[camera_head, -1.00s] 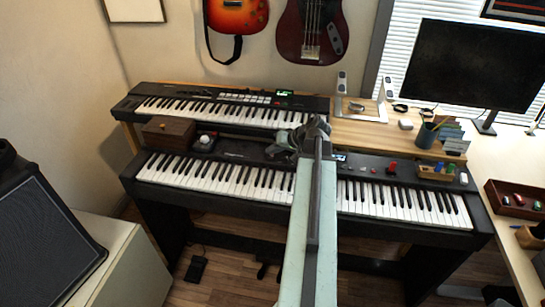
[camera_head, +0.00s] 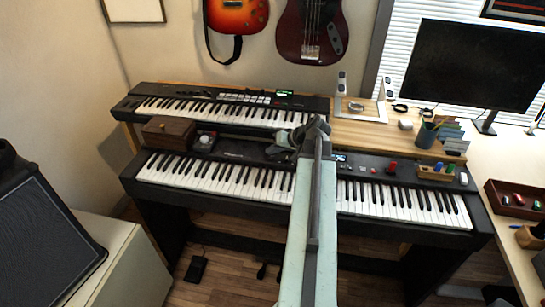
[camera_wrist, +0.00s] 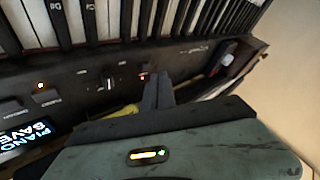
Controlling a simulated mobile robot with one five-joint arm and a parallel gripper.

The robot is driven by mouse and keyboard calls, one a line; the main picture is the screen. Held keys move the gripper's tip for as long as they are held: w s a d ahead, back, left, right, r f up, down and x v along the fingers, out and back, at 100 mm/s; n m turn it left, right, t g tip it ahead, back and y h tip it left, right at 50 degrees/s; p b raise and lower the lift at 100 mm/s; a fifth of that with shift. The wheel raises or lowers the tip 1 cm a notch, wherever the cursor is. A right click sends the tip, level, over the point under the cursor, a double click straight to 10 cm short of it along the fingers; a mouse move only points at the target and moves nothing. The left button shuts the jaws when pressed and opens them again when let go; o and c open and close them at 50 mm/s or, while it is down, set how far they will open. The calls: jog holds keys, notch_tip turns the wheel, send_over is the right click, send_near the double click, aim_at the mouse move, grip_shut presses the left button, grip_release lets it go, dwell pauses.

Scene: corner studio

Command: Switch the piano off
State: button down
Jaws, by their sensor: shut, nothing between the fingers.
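The piano is the lower black keyboard (camera_head: 215,175) on the stand in the head view. Its small display (camera_head: 341,157) is lit, and the wrist view shows the lit display (camera_wrist: 30,137) with the word PIANO. In the head view my gripper (camera_head: 277,150) is at the panel's middle, partly hidden by my arm.
A second keyboard (camera_head: 230,108) stands behind and above the piano. A red object (camera_head: 391,167) and a wooden holder (camera_head: 436,174) stand on the panel's right part.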

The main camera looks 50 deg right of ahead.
jog(key=shift+s+f+b, duration=0.1)
jog(key=shift+f+b, duration=0.35)
jog(key=shift+f+b, duration=0.3)
dwell(0.5)
jog(key=shift+r, duration=0.1)
jog(key=shift+r+p, duration=0.65)
jog(key=shift+p, duration=0.1)
notch_tip(320, 180, up, 5)
jog(key=p, duration=0.5)
